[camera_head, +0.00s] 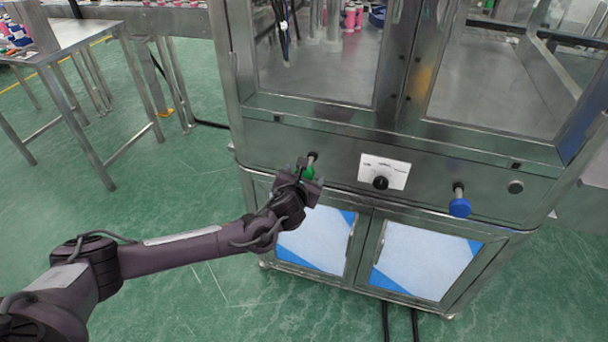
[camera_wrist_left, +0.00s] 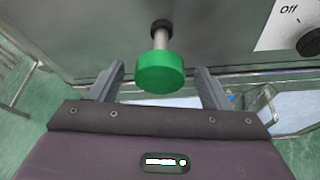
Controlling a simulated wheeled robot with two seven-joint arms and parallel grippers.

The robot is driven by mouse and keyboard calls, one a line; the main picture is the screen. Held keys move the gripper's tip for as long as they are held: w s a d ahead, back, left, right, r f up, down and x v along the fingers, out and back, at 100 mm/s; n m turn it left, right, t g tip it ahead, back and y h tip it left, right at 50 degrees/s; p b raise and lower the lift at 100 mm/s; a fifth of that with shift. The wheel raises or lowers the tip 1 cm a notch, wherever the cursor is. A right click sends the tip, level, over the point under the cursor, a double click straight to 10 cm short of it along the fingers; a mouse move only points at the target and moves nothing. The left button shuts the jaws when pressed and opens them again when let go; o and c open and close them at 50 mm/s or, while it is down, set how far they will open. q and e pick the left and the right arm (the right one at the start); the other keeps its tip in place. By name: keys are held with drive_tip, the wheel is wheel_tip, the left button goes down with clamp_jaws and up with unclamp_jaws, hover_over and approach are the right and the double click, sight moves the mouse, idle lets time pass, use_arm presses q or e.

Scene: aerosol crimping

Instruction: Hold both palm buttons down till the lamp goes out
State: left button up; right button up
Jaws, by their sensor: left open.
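The green palm button (camera_head: 309,172) sticks out on a short stem from the left of the machine's front panel. In the left wrist view the green button (camera_wrist_left: 160,74) appears between the two spread fingers of my left gripper (camera_wrist_left: 159,88), with space on both sides. My left gripper (camera_head: 304,180) is open in front of the panel; whether it touches the button I cannot tell. The blue palm button (camera_head: 460,207) sticks out on the right of the same panel, with nothing at it. No lit lamp is clear in these views. My right gripper is out of view.
A white plate with a black knob (camera_head: 380,183) sits between the buttons. Cabinet doors (camera_head: 420,262) are below. A metal table (camera_head: 75,38) stands at the left. Green floor is clear in front.

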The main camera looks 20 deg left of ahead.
use_arm(q)
drive_tip(key=shift+w+f, duration=0.2)
drive_tip(key=shift+w, duration=0.3)
drive_tip(key=shift+a, duration=0.1)
drive_tip(key=c, duration=1.1)
drive_tip(key=shift+o, duration=0.2)
